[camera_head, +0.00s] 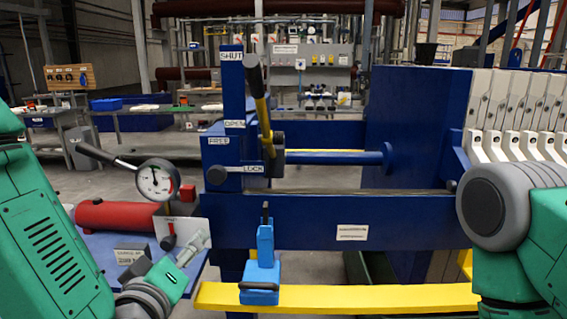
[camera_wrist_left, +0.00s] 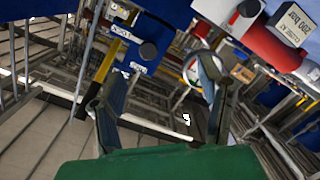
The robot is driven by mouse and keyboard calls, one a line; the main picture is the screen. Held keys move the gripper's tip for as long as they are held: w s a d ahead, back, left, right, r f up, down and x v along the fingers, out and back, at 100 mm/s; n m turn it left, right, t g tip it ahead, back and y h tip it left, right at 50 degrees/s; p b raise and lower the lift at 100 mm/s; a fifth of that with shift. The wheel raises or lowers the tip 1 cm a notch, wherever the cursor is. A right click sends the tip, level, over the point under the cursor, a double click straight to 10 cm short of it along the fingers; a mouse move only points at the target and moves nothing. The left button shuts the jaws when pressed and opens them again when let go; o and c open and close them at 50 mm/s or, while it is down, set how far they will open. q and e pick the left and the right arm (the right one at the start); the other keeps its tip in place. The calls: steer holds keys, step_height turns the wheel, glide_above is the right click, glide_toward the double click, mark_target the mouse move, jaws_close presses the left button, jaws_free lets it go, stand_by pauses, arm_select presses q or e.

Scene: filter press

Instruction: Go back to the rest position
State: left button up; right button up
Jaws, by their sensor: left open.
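My left gripper (camera_head: 195,246) is low at the left of the head view, in front of the blue press frame and close to the small blue side table. It appears empty. In the left wrist view my left gripper (camera_wrist_left: 163,85) has its two dark fingers spread well apart, with nothing held between them. My right arm comes in at the right edge of the head view, bent at a grey joint. My right gripper is out of view.
The blue press frame (camera_head: 340,222) carries a yellow-and-black lever (camera_head: 262,105). A pressure gauge (camera_head: 157,181), a black-knobbed lever (camera_head: 98,153) and a red cylinder (camera_head: 115,215) stand left. A blue clamp-like block (camera_head: 262,270) sits on the yellow beam (camera_head: 370,297). White plates (camera_head: 515,110) fill the right.

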arm_select(q)
steer(key=s+a+f+m+g, duration=0.2)
steer(key=s+f+g, duration=0.25)
steer(key=f, duration=0.65)
steer(key=s+a+f+m+g, duration=0.2)
steer(key=s+f+g, duration=0.25)
steer(key=f, duration=0.65)
steer(key=s+a+f+m+g, duration=0.2)
steer(key=s+f, duration=0.4)
steer(key=s, duration=0.3)
steer(key=s+a+f+m+g, duration=0.2)
steer(key=s+a+f+g, duration=0.3)
steer(key=s, duration=0.5)
steer(key=shift+a+f+y, duration=0.2)
steer(key=shift+f+y, duration=0.2)
steer(key=shift+f, duration=0.25)
